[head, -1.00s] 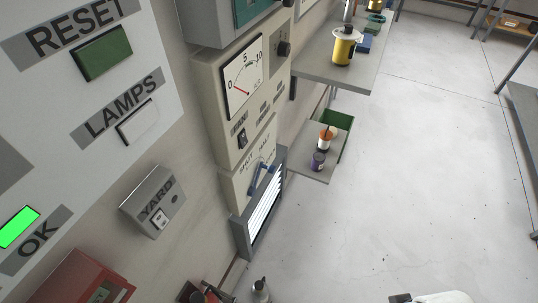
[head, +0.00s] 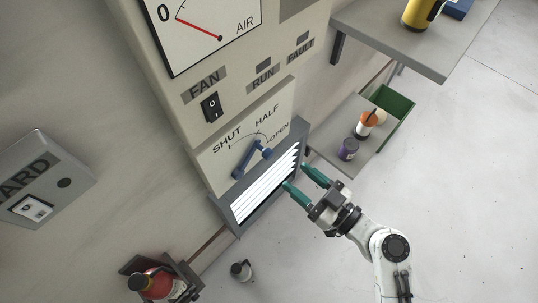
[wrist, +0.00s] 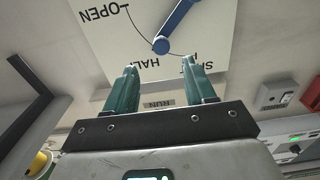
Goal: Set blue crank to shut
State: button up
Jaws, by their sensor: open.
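The blue crank (head: 246,160) is on a pale panel (head: 213,163) marked SHUT, HALF and OPEN. Its knob end lies by the arc near HALF, away from the SHUT mark. My gripper (head: 297,177) is to the right of the crank, in front of the louvre below the panel, open and empty, apart from the crank. In the wrist view the panel appears upside down, with the crank (wrist: 177,26) above the spread green fingertips (wrist: 160,64). The upper end of the crank is cut off there.
A white-slatted louvre (head: 262,198) in a grey frame sits under the panel. A FAN switch (head: 211,107) and a gauge are above it. Shelves with a purple jar (head: 348,149) and a green bin (head: 391,109) stand right. A red bottle (head: 158,284) is below left.

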aim_at(268, 154)
jog(key=p+x, duration=0.2)
jog(key=x, duration=0.8)
jog(key=shift+a+p, duration=0.2)
jog(key=shift+p, duration=0.1)
jog(key=shift+c, duration=0.4)
grip_shut()
